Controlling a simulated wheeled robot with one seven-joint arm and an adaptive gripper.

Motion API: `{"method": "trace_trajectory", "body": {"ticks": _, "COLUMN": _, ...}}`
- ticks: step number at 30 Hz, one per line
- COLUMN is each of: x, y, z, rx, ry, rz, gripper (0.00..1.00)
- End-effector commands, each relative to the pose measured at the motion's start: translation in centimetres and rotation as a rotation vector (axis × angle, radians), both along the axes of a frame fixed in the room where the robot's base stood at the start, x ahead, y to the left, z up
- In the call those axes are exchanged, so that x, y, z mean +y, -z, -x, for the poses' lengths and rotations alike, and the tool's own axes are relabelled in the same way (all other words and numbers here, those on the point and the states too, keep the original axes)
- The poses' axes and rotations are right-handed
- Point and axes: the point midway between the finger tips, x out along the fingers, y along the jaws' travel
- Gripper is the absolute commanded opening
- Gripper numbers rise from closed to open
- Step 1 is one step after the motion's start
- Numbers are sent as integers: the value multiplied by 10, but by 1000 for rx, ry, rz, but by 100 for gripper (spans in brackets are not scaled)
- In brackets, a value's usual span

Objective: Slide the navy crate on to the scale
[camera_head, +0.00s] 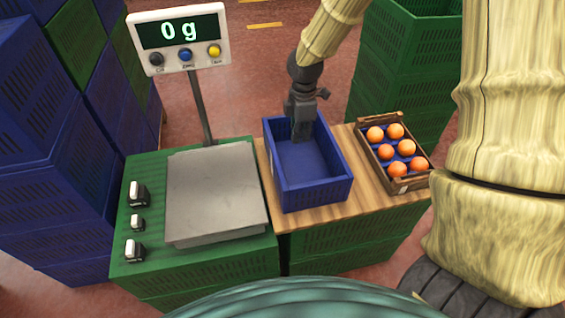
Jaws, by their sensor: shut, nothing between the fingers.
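The navy crate (318,196) is empty and upright on the wooden board (356,145), just right of the scale. The scale's grey platform (212,192) is bare, and its display (178,35) reads 0 g. My gripper (302,136) is shut and points down at the far end of the navy crate, with its fingertips appearing inside the crate's far part. Whether it touches a crate wall I cannot tell.
A wooden tray (411,184) of several oranges stands on the board to the right. Small white-topped weights (137,193) stand left of the platform. Stacked blue crates (50,200) rise at left, and green crates (408,62) behind right.

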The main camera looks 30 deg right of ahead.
Motion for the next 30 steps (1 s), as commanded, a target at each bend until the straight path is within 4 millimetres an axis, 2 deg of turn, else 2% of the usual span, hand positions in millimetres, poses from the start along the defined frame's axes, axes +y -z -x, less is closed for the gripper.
{"method": "trace_trajectory", "body": {"ticks": 1, "x": 0, "y": 9, "z": 0, "rx": 0, "ry": 0, "rz": 0, "gripper": 0}}
{"method": "trace_trajectory", "body": {"ticks": 10, "x": 2, "y": 24, "z": -1, "rx": 1, "ry": -3, "rz": 1, "gripper": 0}}
{"method": "trace_trajectory", "body": {"ticks": 27, "x": 0, "y": 108, "z": 1, "rx": 2, "ry": 0, "rz": 1, "gripper": 0}}
{"method": "trace_trajectory", "body": {"ticks": 29, "x": 1, "y": 116, "z": 0, "rx": 1, "ry": -1, "rz": 1, "gripper": 0}}
{"method": "trace_trajectory", "body": {"ticks": 30, "x": 9, "y": 112, "z": -2, "rx": -1, "ry": -3, "rz": 0, "gripper": 0}}
